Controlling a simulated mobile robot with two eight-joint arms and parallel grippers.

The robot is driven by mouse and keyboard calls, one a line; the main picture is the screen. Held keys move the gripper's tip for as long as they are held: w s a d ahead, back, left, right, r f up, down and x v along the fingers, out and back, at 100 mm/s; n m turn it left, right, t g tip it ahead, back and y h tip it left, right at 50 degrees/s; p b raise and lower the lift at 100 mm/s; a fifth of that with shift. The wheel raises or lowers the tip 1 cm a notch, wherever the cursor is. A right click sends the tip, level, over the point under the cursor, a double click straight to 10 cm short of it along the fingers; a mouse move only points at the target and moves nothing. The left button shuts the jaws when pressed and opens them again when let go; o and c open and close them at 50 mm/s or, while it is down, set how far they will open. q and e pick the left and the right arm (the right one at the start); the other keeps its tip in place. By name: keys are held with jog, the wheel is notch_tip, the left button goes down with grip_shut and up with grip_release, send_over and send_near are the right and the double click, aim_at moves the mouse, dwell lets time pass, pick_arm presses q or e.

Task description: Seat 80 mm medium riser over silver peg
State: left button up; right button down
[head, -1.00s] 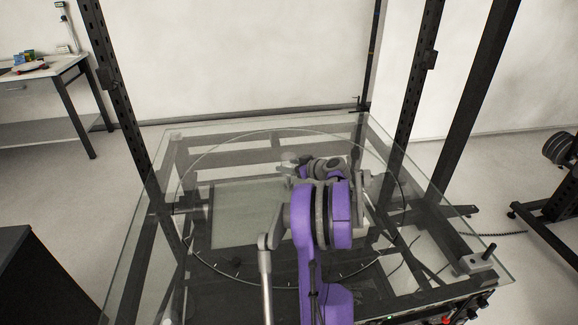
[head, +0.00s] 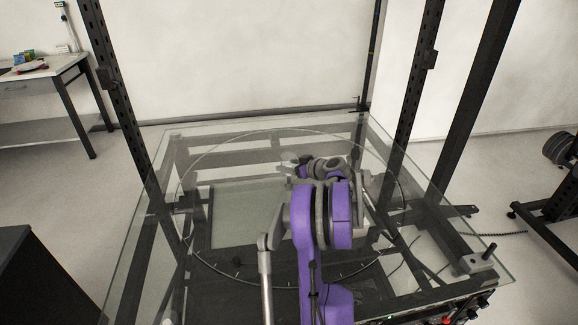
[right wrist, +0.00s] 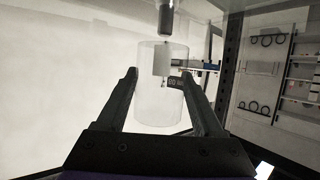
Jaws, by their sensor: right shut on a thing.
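The medium riser (right wrist: 152,105) is a clear cylinder with a small dark label. In the right wrist view it stands between the two fingers of my right gripper (right wrist: 160,76), which is shut on it. A dark grey rod (right wrist: 165,18) with a thin tip shows at the top of that view, above the riser's rim; I cannot tell whether it is the silver peg. In the head view my right gripper (head: 298,167) is small and partly hidden behind my purple arm, over the glass. My left gripper is not in view.
A clear glass top (head: 135,245) with a large ring covers a dark frame. Dark uprights (head: 124,105) stand at left and right. A grey block with a black knob (head: 487,252) sits at the right corner. A side table (head: 45,70) stands far left.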

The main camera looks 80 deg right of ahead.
jog(key=shift+f+b, duration=1.4)
jog(key=shift+f, duration=0.55)
grip_release()
jog(key=shift+s, duration=0.1)
jog(key=v, duration=1)
jog(key=shift+s+a+r, duration=0.2)
jog(key=shift+s+a, duration=0.05)
